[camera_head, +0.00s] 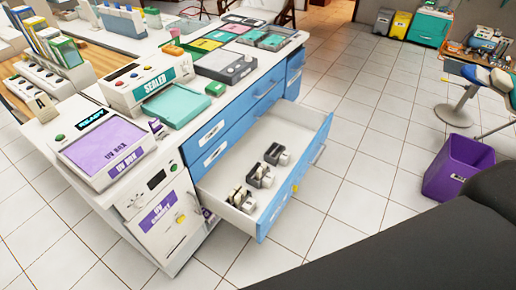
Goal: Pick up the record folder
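Several thin upright folders or files in blue, yellow, white and green stand in a row at the upper left, on the counter. A green one (67,53) is at the near end of the row. I cannot tell which of them is the record folder. Neither of my grippers shows in this view.
A blue drawer (292,191) stands open from the counter, with several small grey-and-white holders inside. A purple UV box (103,150), a sealer (146,85) and a teal tray (176,105) crowd the counter. A purple bin (456,168) stands on the tiled floor at right.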

